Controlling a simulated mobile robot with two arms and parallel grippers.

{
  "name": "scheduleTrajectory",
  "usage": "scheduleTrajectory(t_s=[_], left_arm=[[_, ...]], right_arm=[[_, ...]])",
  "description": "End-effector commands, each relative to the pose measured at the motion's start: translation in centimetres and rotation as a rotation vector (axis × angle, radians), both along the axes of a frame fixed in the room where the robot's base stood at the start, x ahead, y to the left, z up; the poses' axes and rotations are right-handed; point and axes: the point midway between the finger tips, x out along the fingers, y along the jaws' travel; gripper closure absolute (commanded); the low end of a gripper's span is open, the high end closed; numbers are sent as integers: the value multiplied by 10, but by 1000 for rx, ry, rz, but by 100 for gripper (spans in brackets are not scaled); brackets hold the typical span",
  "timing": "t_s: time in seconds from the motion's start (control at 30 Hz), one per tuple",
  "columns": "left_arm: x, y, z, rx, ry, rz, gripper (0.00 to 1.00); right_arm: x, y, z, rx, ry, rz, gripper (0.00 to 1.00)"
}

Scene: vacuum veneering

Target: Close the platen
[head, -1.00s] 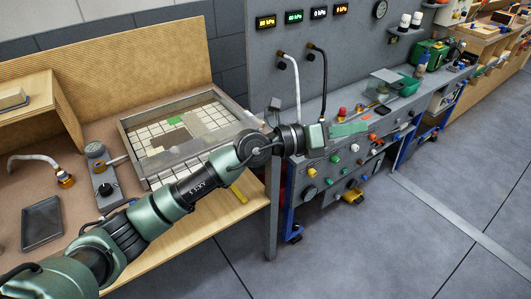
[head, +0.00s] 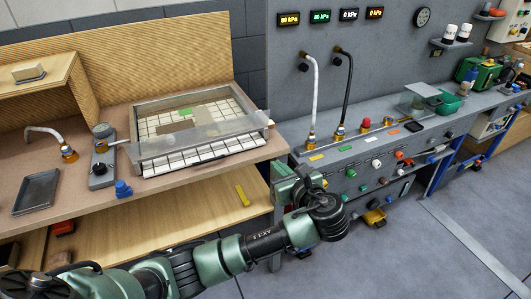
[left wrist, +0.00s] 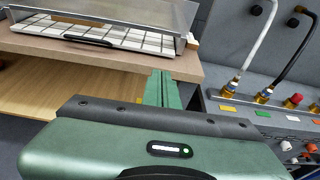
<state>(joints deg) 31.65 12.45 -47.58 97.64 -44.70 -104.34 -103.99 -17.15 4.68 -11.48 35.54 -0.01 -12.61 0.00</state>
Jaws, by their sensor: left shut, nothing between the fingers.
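The vacuum press is a shallow metal-framed box (head: 247,104) on the wooden bench. What looks like its platen, a white gridded tray (head: 160,161) with a dark front handle (head: 207,161), sticks out beyond the box's front edge. In the left wrist view the white platen (left wrist: 62,32) and its handle (left wrist: 88,40) show at the upper left. My left gripper (head: 284,172) is beyond the bench's right corner, right of the platen and apart from it. Its green fingers (left wrist: 162,88) are shut and empty, pointing towards the bench edge. My right gripper is not in view.
A grey control console (head: 360,155) with hoses and knobs stands to the right. A blue knob (head: 122,189) and a small grey unit (head: 102,170) sit left of the press. A dark tray (head: 37,191) lies farther left. Open floor (head: 400,250) is at the front right.

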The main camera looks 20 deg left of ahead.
Motion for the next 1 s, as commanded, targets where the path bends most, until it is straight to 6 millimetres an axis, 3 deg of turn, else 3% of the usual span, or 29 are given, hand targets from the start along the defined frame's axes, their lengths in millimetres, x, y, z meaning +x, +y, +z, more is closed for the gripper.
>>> scheduleTrajectory(t_s=[0.17, 0.7, 1.0], left_arm=[[-1, 9, -9, 10, 47, 17, 100], [65, 86, -34, 9, 40, 18, 100], [82, 104, -35, 8, 41, 16, 100]], right_arm=[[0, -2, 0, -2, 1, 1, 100], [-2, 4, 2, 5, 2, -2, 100], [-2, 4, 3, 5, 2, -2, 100]])
